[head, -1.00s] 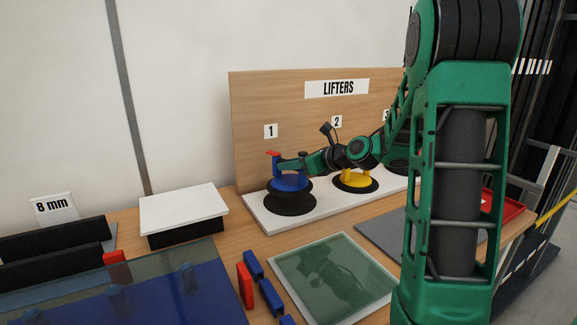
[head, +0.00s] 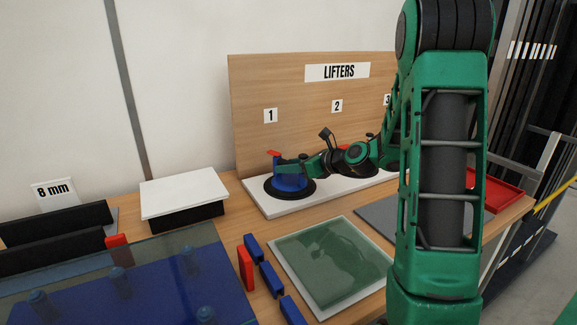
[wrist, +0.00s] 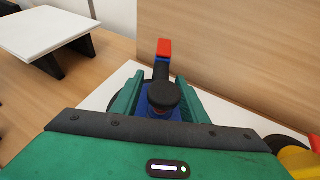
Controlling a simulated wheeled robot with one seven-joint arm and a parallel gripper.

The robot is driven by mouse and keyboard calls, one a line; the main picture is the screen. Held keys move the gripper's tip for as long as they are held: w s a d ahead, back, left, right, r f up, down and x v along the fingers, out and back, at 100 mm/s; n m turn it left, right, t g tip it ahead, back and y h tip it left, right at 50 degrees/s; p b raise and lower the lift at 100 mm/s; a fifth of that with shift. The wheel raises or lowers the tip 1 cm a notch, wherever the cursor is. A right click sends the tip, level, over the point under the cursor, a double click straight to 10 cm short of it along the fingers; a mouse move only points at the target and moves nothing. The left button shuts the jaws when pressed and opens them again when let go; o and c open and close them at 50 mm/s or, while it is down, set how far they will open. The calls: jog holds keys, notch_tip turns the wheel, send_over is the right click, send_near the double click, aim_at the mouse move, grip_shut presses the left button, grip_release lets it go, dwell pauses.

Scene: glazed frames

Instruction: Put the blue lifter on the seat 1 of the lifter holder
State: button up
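The blue lifter (head: 288,184) stands upright over the black round seat 1 (head: 309,193) of the white lifter holder (head: 268,209), under the label "1". No clear gap shows between its cup and the seat, though full contact is hard to make out. Its red lever (wrist: 164,50) and black knob (wrist: 163,96) show in the wrist view. My gripper (head: 287,163) is at the lifter's top. In the wrist view, my gripper's green fingers (wrist: 163,88) lie on both sides of its blue handle, close against it. The fingertips are partly hidden.
The wooden back board (head: 300,110) rises close behind the seat. A yellow lifter (wrist: 296,160) is right of it, mostly hidden by my arm in the head view.

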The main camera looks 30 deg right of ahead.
jog(key=v, duration=1.2)
dwell(0.6)
